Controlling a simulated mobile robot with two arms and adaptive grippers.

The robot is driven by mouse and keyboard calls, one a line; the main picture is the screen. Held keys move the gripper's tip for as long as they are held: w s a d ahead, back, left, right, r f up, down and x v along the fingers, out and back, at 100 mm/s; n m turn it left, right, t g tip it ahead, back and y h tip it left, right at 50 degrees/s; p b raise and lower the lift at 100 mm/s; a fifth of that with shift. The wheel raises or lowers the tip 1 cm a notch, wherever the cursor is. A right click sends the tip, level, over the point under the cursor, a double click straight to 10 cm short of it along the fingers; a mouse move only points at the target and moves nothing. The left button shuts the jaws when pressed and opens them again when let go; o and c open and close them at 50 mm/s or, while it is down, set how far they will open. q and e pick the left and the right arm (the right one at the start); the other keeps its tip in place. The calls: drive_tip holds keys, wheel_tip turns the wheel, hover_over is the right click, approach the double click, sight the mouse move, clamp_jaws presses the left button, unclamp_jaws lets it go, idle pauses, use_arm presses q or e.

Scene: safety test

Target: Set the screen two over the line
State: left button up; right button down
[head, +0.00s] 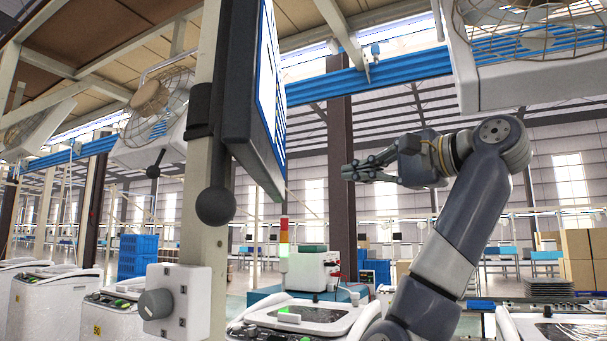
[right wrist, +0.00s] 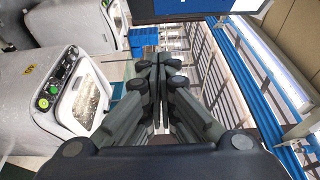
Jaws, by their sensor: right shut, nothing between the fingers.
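A flat screen (head: 257,95) hangs on a light post in the head view, seen almost edge-on. Its lit blue and white face points right, and its dark back and a bracket face the post. A black ball knob (head: 216,206) sits below the bracket. My right gripper (head: 350,172) is raised to the right of the screen, apart from it, with its fingers pointing left. It is shut and empty. In the right wrist view its fingers (right wrist: 159,62) come together in the middle. I cannot tell which screen counts as number two. My left gripper is not in view.
A white box with a grey knob (head: 156,303) is fixed low on the post (head: 208,250). White machines (head: 52,300) stand along the left and below. Caged fans (head: 158,110) hang overhead. A machine with a signal light (head: 308,270) stands behind. Cardboard boxes (head: 578,255) are at right.

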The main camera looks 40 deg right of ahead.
drive_tip(key=w+a+p, duration=0.3)
drive_tip(key=w+p, duration=0.2)
drive_tip(key=w, duration=0.6)
drive_tip(key=shift+w+a+p, duration=0.15)
drive_tip(key=shift+a+p, duration=0.25)
drive_tip(key=shift+d, duration=0.1)
drive_tip(key=shift+w, duration=0.1)
